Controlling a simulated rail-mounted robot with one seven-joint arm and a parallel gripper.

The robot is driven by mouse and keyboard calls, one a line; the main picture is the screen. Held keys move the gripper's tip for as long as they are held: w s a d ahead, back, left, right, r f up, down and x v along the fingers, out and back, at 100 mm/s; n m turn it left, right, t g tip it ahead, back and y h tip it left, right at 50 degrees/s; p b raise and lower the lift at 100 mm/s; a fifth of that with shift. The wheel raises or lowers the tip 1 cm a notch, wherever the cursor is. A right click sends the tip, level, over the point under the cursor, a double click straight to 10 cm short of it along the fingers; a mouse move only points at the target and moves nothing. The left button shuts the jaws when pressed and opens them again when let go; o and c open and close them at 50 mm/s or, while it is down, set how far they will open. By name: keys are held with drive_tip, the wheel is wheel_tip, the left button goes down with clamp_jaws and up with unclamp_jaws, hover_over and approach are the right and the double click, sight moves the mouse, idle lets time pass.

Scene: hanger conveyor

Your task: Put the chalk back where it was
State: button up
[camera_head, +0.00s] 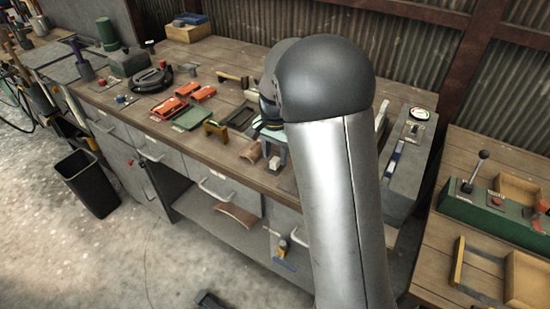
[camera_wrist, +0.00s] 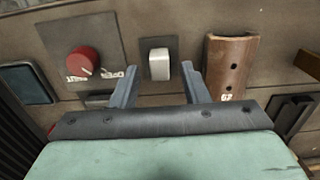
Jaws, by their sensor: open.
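A small white block (camera_wrist: 159,64), which looks like the chalk, sits on a dark square plate (camera_wrist: 158,45) in the wrist view. My gripper (camera_wrist: 158,72) is open, with one finger to each side of the block and a gap on both sides. I cannot tell whether the fingertips are level with it or above it. In the head view my gripper (camera_head: 270,136) is over the workbench, partly hidden by my arm. A pale block (camera_head: 275,163) just below it there seems to be the same white block.
A red knob (camera_wrist: 83,61) on a dark plate is left of the fingers, and a curved brown wooden piece (camera_wrist: 230,65) is close on the right. The workbench (camera_head: 150,103) also carries orange tools (camera_head: 168,108) and a green tray (camera_head: 193,117). A black bin (camera_head: 88,184) stands on the floor.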

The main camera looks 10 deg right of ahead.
sight(275, 160)
wheel_tip(275, 160, up, 9)
drive_tip(key=s+f+n, duration=0.2)
drive_tip(key=s+n, duration=0.2)
drive_tip(key=s, duration=1)
drive_tip(key=s+f+n, duration=0.3)
drive_tip(key=s+n, duration=0.2)
drive_tip(key=s, duration=0.9)
drive_tip(key=shift+s+a, duration=0.3)
drive_tip(key=shift+a, duration=0.05)
